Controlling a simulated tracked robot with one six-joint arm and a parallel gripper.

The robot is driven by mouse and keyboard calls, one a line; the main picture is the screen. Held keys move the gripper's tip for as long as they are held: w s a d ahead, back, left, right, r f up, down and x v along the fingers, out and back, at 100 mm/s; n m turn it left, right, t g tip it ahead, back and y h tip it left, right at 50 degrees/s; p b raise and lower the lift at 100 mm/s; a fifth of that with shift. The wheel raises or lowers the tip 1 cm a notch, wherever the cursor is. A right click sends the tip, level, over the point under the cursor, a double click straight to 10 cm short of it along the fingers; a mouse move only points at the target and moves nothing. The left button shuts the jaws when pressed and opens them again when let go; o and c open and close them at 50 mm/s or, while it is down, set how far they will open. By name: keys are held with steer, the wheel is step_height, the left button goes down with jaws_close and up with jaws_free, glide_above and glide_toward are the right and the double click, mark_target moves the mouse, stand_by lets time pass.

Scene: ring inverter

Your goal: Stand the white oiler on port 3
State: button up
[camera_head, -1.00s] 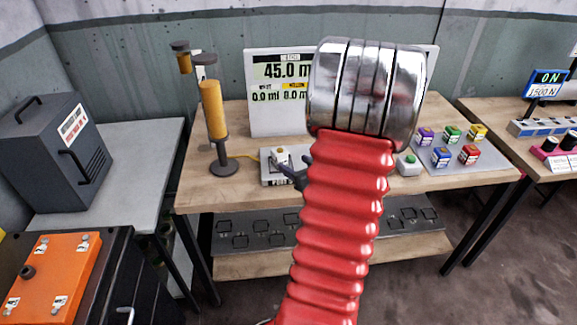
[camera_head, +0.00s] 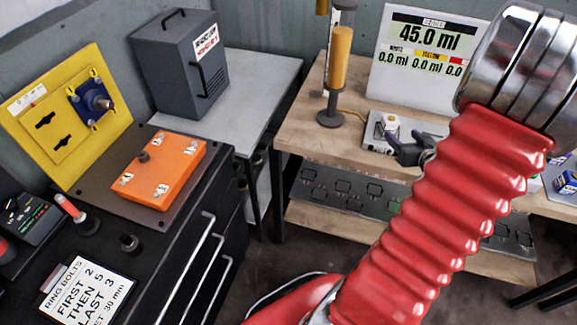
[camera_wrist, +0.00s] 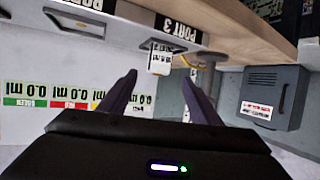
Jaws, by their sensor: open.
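The white oiler (camera_head: 390,123) stands upright on a pale port plate on the wooden bench in the head view. In the wrist view, which is upside down, the white oiler (camera_wrist: 160,62) sits at the plate beside the black PORT 3 label (camera_wrist: 175,27). My gripper (camera_head: 408,150) is just to the right and front of it. In the wrist view my gripper (camera_wrist: 159,80) is open, its two dark fingers apart, with the oiler beyond the tips and nothing between them. Whether the oiler is fully seated cannot be told.
A readout board (camera_head: 425,60) stands behind the plate, showing 45.0 ml. An amber column (camera_head: 338,60) stands left of it. A blue block (camera_head: 567,180) is at the right edge. An orange box (camera_head: 163,170) and a grey cabinet (camera_head: 180,65) are at left.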

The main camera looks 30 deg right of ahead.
steer(key=w+a+r+n+g, duration=0.1)
steer(key=w+a+r, duration=0.25)
steer(key=a, duration=0.25)
steer(key=w+a+r+g, duration=0.1)
steer(key=w+a+r, duration=0.1)
steer(key=a+r, duration=0.35)
steer(key=w+a+r+n+g, duration=0.1)
steer(key=w+a+r+g, duration=0.15)
steer(key=a, duration=0.45)
steer(key=s+a+r+n+g+y, duration=0.1)
steer(key=s+a+y, duration=0.2)
steer(key=a, duration=1.1)
steer(key=s+a+r+n+g+y, duration=0.1)
steer(key=s+a+r+n+y, duration=0.1)
steer(key=s+a, duration=0.7)
steer(key=a+y, duration=0.1)
steer(key=a, duration=0.4)
steer(key=shift+r, duration=0.15)
